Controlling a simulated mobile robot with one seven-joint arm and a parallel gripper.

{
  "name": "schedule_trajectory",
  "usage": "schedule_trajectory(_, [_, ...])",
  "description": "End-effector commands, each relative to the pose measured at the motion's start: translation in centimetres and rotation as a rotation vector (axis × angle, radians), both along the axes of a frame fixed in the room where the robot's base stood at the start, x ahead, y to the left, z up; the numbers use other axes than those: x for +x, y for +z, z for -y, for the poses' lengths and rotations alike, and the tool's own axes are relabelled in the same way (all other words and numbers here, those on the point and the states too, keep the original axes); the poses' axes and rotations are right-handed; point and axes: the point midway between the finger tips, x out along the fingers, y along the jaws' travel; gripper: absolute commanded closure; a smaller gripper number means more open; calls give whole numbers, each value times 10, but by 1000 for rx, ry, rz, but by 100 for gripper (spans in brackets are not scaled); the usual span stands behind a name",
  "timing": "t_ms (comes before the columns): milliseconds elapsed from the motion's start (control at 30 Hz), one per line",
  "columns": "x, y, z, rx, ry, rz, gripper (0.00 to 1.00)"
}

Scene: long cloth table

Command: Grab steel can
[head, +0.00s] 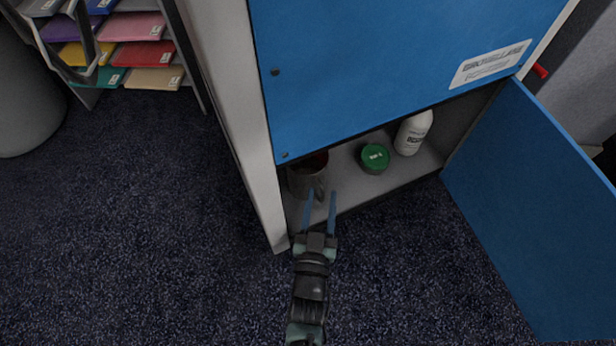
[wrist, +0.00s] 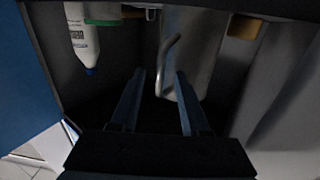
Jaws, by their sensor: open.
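The steel can (head: 302,181) is a grey metal vessel with a side handle, standing at the left end of the cabinet's low shelf. Its upper part is partly hidden by the blue panel in the head view. In the wrist view, which looks upside down, the can (wrist: 200,48) is at upper centre with its curved handle towards me. My gripper (head: 321,192) is open at the shelf's front edge, just in front of the can. In the wrist view my two blue fingers (wrist: 160,73) point at the handle, with nothing clearly held between them. Whether they touch it I cannot tell.
A green-lidded jar (head: 375,158) and a white bottle (head: 413,132) stand to the can's right. The blue panel (head: 400,60) overhangs the shelf, and the cabinet's side post (head: 262,190) is close on the left. An open blue door (head: 540,215) swings out right. Carpet in front is clear.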

Motion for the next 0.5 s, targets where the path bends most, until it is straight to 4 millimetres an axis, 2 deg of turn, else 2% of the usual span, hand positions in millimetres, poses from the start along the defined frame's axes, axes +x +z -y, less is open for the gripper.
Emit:
schedule_trajectory(200, [1, 1, 0, 0, 0, -1, 54])
schedule_trajectory(267, [1, 1, 0, 0, 0, -1, 63])
schedule_trajectory(467, [1, 0, 0, 0, 0, -1, 99])
schedule_trajectory(500, [1, 0, 0, 0, 0, -1, 100])
